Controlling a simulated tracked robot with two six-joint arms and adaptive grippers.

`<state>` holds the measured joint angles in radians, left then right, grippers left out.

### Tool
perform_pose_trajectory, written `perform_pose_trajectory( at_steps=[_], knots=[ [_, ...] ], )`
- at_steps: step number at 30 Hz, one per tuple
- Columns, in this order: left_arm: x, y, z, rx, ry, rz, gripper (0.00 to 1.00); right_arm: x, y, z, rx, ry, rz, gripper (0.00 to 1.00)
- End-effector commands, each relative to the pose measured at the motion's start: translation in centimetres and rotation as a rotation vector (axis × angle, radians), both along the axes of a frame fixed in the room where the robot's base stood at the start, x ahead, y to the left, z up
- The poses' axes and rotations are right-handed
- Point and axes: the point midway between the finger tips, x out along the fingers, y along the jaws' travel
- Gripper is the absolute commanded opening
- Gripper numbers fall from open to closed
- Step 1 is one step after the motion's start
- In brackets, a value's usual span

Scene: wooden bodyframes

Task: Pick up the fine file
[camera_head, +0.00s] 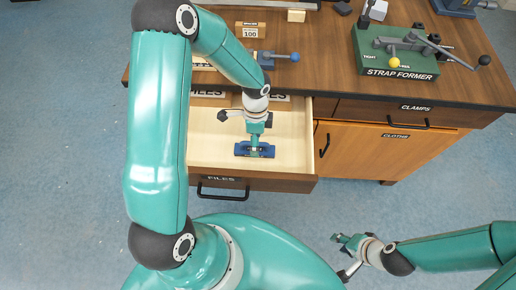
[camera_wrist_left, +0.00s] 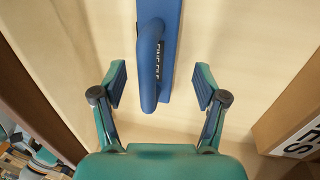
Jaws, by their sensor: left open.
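Those fingers are spread on either side, apart from the handle. My right gripper (camera_head: 338,257) hangs over the floor at lower right, its fingers apart and empty.
The drawer walls close in around the left gripper. The wooden workbench (camera_head: 325,60) above holds a green strap former (camera_head: 400,64) and a blue-handled tool (camera_head: 282,56). A cupboard labelled cloths (camera_head: 365,155) is right of the drawer.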

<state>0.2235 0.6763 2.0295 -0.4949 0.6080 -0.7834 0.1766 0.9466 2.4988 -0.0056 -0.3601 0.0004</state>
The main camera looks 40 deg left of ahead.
Motion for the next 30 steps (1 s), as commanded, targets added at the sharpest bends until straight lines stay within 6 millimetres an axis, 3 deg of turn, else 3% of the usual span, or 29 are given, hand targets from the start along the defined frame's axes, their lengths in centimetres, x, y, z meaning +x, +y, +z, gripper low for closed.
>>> perform_pose_trajectory(
  at_steps=[5,13,25,30],
  knots=[
    [-0.4,-0.2,-1.9,-0.001,0.002,0.001,0.72,0.0,0.0,0.3,0.000,0.000,0.000,0.37],
    [-0.4,-0.2,-2.2,-0.001,0.000,0.002,0.71,0.0,0.0,0.3,0.000,0.000,0.000,0.37],
    [-0.4,-0.1,-2.2,0.000,0.000,0.003,0.04,0.0,0.0,0.3,0.000,0.000,0.000,0.37],
    [-0.4,-0.1,-2.1,0.000,-0.001,0.003,0.04,0.0,0.0,0.3,0.000,0.000,0.000,0.37]
  ],
)
